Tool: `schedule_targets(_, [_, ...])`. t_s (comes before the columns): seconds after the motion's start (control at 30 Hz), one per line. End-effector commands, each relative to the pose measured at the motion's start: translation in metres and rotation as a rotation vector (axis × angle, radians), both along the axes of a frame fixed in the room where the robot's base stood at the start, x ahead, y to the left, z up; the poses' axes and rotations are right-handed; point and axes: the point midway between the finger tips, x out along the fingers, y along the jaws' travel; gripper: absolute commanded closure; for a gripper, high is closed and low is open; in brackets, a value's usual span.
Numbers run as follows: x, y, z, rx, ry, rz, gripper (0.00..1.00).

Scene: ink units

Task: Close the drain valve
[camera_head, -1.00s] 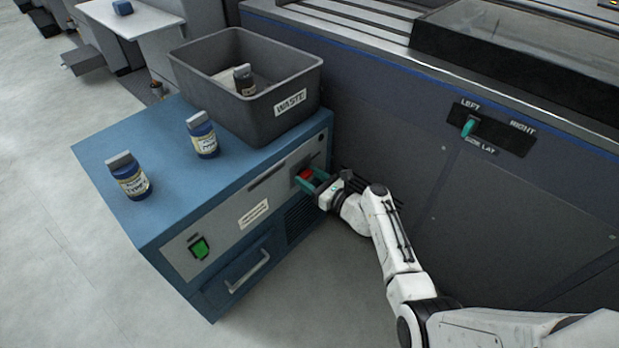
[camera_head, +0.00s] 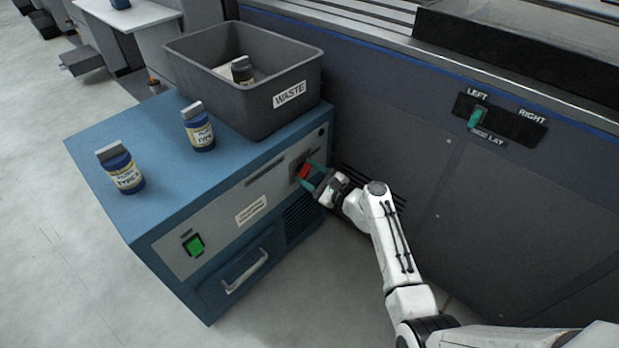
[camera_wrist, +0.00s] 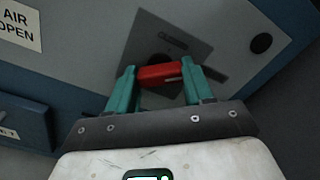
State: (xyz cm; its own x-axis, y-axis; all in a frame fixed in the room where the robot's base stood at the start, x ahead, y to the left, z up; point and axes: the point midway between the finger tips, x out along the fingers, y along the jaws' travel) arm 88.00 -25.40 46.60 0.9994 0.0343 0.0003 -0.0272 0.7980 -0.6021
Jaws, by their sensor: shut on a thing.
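The drain valve's red handle (camera_head: 304,171) is on the grey front panel of the blue cabinet (camera_head: 180,225), near its right end. In the wrist view the red handle (camera_wrist: 160,73) lies across the gap between my two teal fingertips, nearly level in the picture, with a finger at each end. My gripper (camera_head: 309,175) is shut on this handle; it also shows in the wrist view (camera_wrist: 161,84).
A grey WASTE bin (camera_head: 290,120) holding a bottle stands on the cabinet. Two blue bottles (camera_head: 199,127) (camera_head: 122,168) stand on its top. A green switch (camera_head: 195,246) is at the panel's left. The dark machine wall with a LEFT/RIGHT lever (camera_head: 475,118) is close on the right.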

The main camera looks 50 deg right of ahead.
Motion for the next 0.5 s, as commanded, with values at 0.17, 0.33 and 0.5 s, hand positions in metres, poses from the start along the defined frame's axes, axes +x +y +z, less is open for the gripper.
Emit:
schedule_targets(0.17, [-0.0001, 0.0009, -0.0042, -0.169, -0.006, 0.001, 0.79])
schedule_targets(0.33, [-0.0004, 0.0005, -0.0046, -0.329, -0.011, 0.0, 0.79])
schedule_targets(0.5, [-0.0002, 0.0005, -0.0046, -0.49, -0.017, 0.0, 0.79])
